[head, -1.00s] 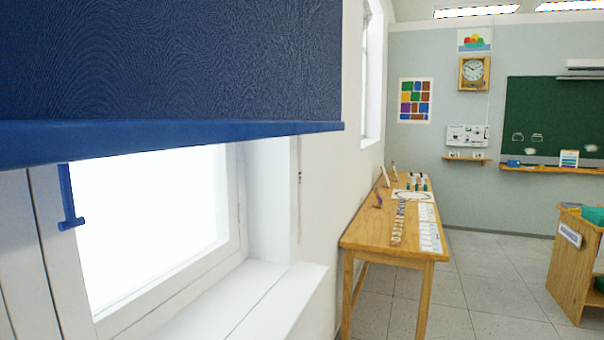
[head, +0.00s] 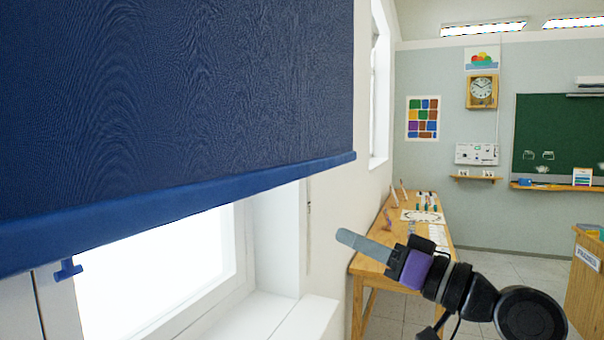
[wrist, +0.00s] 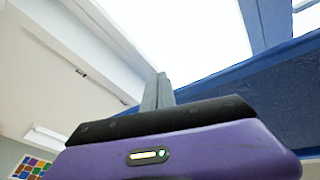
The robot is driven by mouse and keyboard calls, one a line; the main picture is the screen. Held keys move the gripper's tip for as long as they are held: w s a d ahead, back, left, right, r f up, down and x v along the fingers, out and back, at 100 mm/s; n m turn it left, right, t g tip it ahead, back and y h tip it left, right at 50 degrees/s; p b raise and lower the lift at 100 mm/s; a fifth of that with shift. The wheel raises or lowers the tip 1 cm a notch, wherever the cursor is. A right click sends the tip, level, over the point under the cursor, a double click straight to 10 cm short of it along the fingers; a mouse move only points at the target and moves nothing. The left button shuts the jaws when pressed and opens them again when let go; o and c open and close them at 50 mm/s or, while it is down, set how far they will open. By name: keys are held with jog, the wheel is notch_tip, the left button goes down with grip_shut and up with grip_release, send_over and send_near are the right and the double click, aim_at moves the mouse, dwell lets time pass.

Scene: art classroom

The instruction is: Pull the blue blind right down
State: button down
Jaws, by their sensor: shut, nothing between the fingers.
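The blue blind (head: 190,85) hangs part way over the window in the head view, with a paler blue bar (head: 200,197) along its lower edge. Bright window glass shows below the bar. A small blue T-shaped piece (head: 67,270) sits just below the bar at far left; its upper part is hidden. My gripper (head: 348,238), purple with grey fingers, is shut and empty. In the picture it is right of the window and below the bar's right end, apart from the T-piece. In the wrist view its fingers (wrist: 157,90) point up and the blue blind (wrist: 250,100) is at right.
The white window sill (head: 265,315) juts out below the glass. A wooden table (head: 365,266) with small art items stands along the wall, partly behind my arm. A wooden cabinet (head: 587,285) is at far right. Tiled floor lies between them.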

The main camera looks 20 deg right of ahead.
jog(key=s+a+r+n+g+p, duration=0.1)
jog(key=s+r+n+g, duration=0.35)
jog(key=r, duration=0.65)
jog(key=s+a+r+n+g+p, duration=0.1)
jog(key=s+r+n+g, duration=0.3)
jog(key=r, duration=0.6)
jog(key=t+p, duration=0.1)
jog(key=p, duration=0.2)
send_over(280, 156)
jog(key=s+d, duration=0.2)
jog(key=d, duration=0.1)
jog(key=shift+a+f, duration=0.25)
jog(key=shift+f, duration=0.65)
notch_tip(280, 156, down, 3)
jog(key=shift+d+r, duration=0.15)
jog(key=shift+f, duration=0.75)
